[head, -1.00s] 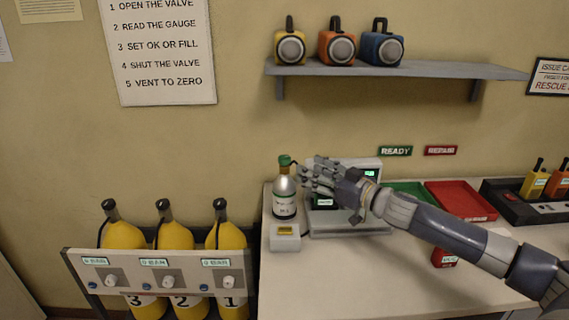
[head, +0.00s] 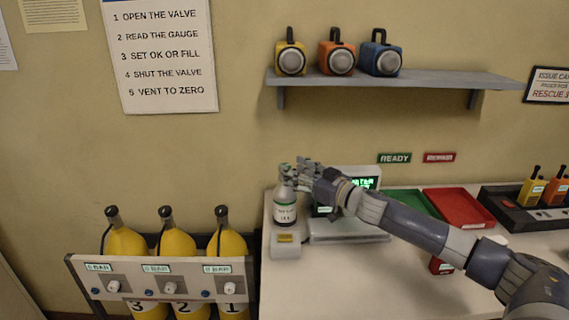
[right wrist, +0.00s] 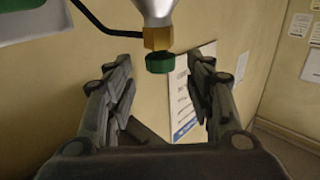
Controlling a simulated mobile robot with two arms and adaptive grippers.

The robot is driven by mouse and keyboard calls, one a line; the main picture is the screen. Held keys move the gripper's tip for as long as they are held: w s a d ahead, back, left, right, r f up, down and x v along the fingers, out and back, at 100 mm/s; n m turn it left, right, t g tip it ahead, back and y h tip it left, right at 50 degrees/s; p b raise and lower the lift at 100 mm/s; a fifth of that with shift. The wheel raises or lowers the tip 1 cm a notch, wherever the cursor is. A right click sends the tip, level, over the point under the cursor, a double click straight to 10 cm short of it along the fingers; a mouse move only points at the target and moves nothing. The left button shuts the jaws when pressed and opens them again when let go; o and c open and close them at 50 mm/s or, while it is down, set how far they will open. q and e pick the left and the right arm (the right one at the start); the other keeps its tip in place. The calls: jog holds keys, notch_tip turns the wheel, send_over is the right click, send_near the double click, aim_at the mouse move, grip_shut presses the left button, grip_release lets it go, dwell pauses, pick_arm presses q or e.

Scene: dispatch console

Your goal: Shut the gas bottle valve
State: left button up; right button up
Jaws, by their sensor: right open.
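The silver gas bottle (head: 284,206) stands upright on a small white base (head: 286,245) at the left end of the counter. Its green valve knob (right wrist: 160,63) and brass neck (right wrist: 158,38) show in the right wrist view, where the picture is upside down. My right gripper (head: 289,169) is at the bottle's top. Its open fingers show on either side of the knob in the right wrist view (right wrist: 160,66), with a gap on each side. In the head view the fingers partly cover the valve. My left gripper is not in view.
A device with a lit green screen (head: 363,183) stands right of the bottle, behind my right arm. Green (head: 410,200) and red (head: 459,208) trays lie further right. Yellow cylinders (head: 176,243) stand in a rack at left. A shelf (head: 420,79) hangs above.

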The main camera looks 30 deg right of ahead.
jog(key=shift+p+x, duration=0.75)
jog(key=shift+x, duration=1.5)
jog(key=c, duration=1.1)
